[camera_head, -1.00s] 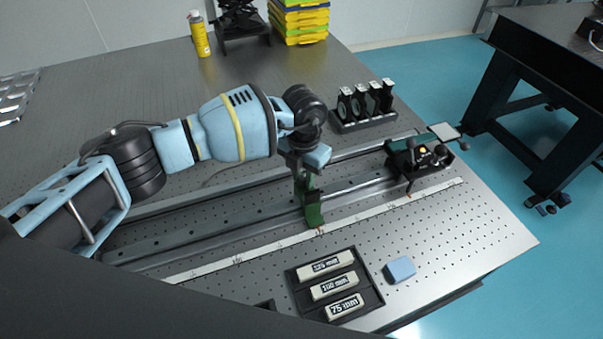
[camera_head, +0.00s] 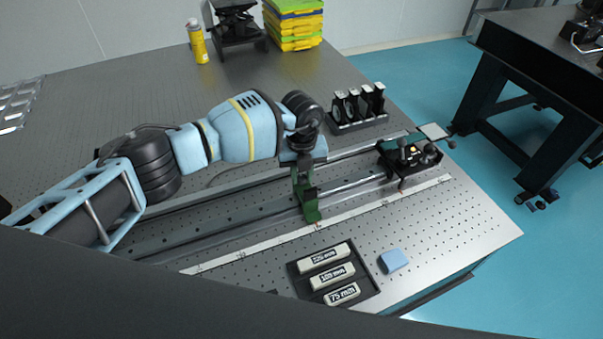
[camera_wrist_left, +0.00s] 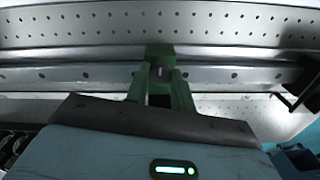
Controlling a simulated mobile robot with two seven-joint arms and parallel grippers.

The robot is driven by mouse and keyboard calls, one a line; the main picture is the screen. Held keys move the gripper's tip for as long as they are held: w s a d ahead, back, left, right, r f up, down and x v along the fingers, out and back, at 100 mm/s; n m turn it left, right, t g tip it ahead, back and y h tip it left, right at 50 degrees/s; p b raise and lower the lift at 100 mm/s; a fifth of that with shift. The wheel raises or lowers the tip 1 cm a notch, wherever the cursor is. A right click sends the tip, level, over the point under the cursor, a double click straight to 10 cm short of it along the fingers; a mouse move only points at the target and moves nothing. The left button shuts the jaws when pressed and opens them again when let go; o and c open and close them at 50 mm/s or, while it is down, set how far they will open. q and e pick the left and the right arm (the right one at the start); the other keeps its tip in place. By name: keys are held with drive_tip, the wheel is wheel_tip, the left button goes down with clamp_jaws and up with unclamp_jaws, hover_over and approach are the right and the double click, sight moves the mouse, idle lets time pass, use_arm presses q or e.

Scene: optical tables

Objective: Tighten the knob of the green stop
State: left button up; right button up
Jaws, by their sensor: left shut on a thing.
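The green stop (camera_head: 312,214) stands on the long grey rail, at the edge nearest the white scale. My left gripper (camera_head: 303,185) points down onto it from above and is shut on its knob. In the left wrist view the green stop (camera_wrist_left: 158,51) lies straight ahead of the gripper, with the dark knob (camera_wrist_left: 160,72) at its middle. The exact contact between fingers and knob is small and partly hidden by the gripper's own body. My right gripper is in neither view.
A black carriage (camera_head: 408,160) sits at the rail's right end. A rack of optics (camera_head: 358,126) stands behind the rail. In front lie a black tray (camera_head: 297,269) of labelled spacer blocks and a blue block (camera_head: 393,261). The scale (camera_head: 370,207) runs along the rail's front.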

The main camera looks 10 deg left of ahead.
sight(302, 177)
use_arm(q)
drive_tip(key=shift+r+n, duration=0.1)
drive_tip(key=shift+n, duration=0.2)
drive_tip(key=o, duration=1)
drive_tip(key=shift+r, duration=3.85)
